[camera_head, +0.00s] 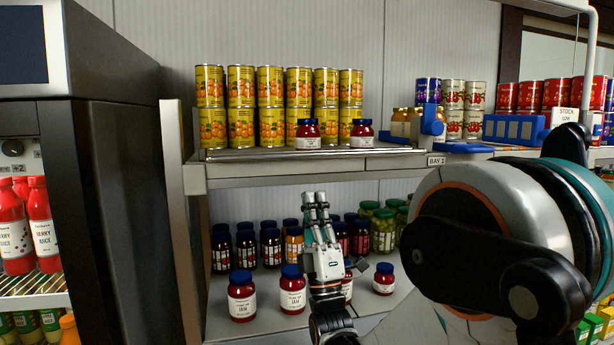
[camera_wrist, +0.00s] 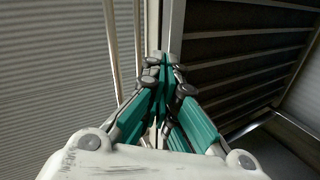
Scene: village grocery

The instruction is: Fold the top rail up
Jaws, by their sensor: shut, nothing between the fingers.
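The top rail (camera_head: 300,154) is a thin metal bar along the front of the upper shelf. It lies low, at about the level of the shelf board, in front of the cans and jars. My gripper (camera_head: 316,197) points up in front of the shelf opening, with its fingertips below the upper shelf's front edge. The fingers are together and hold nothing. In the wrist view my shut gripper (camera_wrist: 164,62) shows its teal fingers meeting beside a pale upright strip. Thin metal bars (camera_wrist: 138,45) run to their left; I cannot tell whether the fingers touch anything.
Yellow cans (camera_head: 270,85) and two red jars (camera_head: 308,134) stand on the upper shelf (camera_head: 275,175). Several jam jars (camera_head: 242,297) stand below, close around my gripper. A dark fridge (camera_head: 110,180) is at left. A blue bracket (camera_head: 432,122) stands at the rail's right end.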

